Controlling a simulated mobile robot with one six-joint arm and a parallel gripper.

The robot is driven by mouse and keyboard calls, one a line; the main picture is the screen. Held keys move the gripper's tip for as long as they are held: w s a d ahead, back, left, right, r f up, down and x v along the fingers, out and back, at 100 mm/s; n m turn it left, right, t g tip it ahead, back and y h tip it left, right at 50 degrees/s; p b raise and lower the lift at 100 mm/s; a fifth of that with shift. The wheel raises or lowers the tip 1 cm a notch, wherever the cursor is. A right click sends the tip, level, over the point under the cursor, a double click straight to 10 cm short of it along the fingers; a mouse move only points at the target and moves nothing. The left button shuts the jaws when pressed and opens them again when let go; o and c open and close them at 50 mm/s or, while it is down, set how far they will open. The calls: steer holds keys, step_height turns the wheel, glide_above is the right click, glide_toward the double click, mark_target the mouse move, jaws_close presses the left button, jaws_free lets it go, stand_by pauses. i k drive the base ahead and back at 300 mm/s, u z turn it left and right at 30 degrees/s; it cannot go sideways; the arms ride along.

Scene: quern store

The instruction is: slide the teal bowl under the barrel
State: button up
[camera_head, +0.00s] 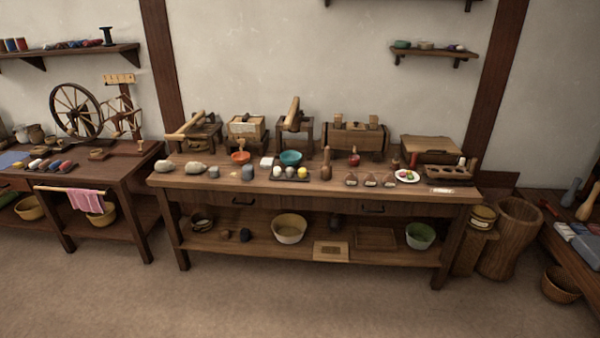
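The teal bowl (291,157) stands upright on the long wooden table (215,184), near the middle. Directly behind it is a small dark wooden stand (283,130) with a slanted, pale wooden piece (294,110) on top. I cannot tell for certain which thing is the barrel; this pale piece may be it. The bowl sits in front of the stand, and I cannot tell whether they touch. A large round wooden tub (511,240) stands on the floor to the right. My gripper is not in view.
An orange bowl (240,157) is left of the teal one. A tray with egg-like balls (290,175) is in front, a wooden pestle-like piece (326,165) to the right. Other wooden devices flank the stand. The floor (300,300) before the table is clear.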

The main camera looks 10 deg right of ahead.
mark_target(290, 158)
steer(key=z, duration=0.9)
steer(key=i, duration=2.25)
steer(key=u, duration=0.1)
